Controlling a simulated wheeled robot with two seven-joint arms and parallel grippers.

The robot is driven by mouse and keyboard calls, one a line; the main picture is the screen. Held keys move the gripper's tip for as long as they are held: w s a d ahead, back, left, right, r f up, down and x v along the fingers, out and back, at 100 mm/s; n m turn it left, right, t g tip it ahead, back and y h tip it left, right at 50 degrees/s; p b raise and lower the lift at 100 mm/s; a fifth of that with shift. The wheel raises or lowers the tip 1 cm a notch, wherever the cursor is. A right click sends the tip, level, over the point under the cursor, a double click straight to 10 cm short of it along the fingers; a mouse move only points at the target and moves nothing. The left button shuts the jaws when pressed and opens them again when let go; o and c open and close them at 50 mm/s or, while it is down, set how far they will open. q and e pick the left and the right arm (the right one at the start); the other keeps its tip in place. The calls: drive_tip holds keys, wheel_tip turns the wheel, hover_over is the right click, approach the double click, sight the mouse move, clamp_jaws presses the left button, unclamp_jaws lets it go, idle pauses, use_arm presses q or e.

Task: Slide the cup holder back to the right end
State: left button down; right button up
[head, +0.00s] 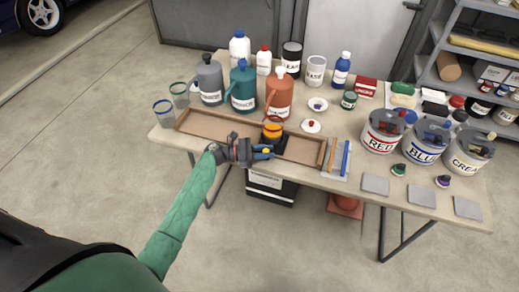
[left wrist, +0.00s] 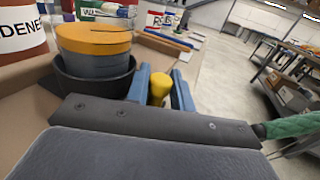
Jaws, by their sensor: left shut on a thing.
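The cup holder (head: 280,136) is a dark round holder in a long brown wooden track (head: 215,131), a little right of the track's middle. An orange-topped cup (head: 273,128) stands upright in it. In the left wrist view the dark holder (left wrist: 95,85) surrounds the lower part of the cup (left wrist: 92,40). My left gripper (head: 266,152) is at the track's front edge, with its blue fingers closed around a yellow knob (left wrist: 159,88) beside the holder. How the knob joins the holder is hidden. My right gripper is not in view.
Right of the holder, the track floor (head: 303,149) is bare. Orange and blue strips (head: 346,157) lie past its right end. Jugs (head: 279,93) stand close behind the track. Labelled paint buckets (head: 383,131) stand farther right.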

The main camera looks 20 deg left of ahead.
use_arm(q)
drive_tip(key=d, duration=0.8)
drive_tip(key=shift+s+p, duration=0.15)
drive_tip(key=shift+p, duration=0.15)
drive_tip(key=d, duration=0.4)
drive_tip(key=shift+d, duration=0.65)
drive_tip(key=shift+s+d, duration=0.1)
drive_tip(key=shift+d, duration=0.1)
drive_tip(key=c, duration=1.5)
unclamp_jaws()
drive_tip(key=shift+d, duration=0.15)
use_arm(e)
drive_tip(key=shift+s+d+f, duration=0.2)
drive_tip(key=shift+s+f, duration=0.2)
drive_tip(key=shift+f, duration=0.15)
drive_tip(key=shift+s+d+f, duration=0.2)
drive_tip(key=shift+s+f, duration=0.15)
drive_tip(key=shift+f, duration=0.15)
